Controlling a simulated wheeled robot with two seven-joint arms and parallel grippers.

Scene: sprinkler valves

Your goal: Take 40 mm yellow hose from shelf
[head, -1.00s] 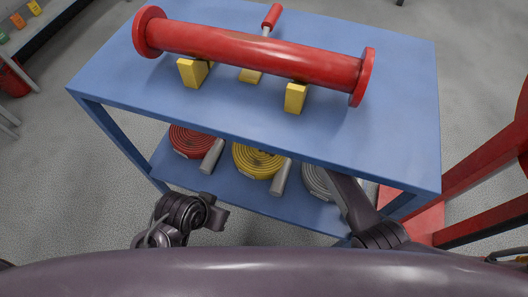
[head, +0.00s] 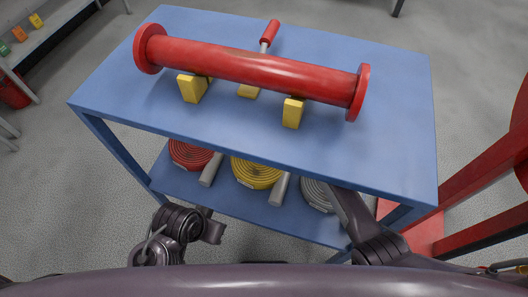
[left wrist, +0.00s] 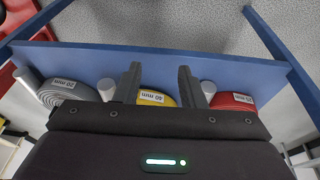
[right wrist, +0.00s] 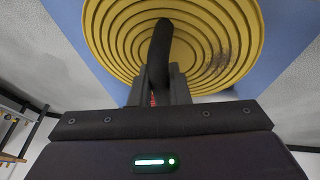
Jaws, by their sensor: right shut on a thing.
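The yellow hose (head: 257,173) lies coiled on the lower shelf (head: 232,203) of a blue cart, between the red and grey coils. In the left wrist view its label (left wrist: 152,97) sits between the fingertips; its digits are hard to read. My left gripper (left wrist: 160,78) is open and empty in front of the yellow hose; in the head view it is by the shelf's front edge. My right gripper (right wrist: 158,88) is shut on an upright dark piece (right wrist: 160,45) in front of the yellow coil (right wrist: 110,30). In the head view it is hidden under the tabletop.
A red hose (head: 190,154) and a grey hose (head: 317,193) flank the yellow one, with grey cylinders (head: 279,188) between. The blue tabletop (head: 330,170) overhangs the shelf and carries a red pipe (head: 250,67). A red frame (head: 480,180) stands at right.

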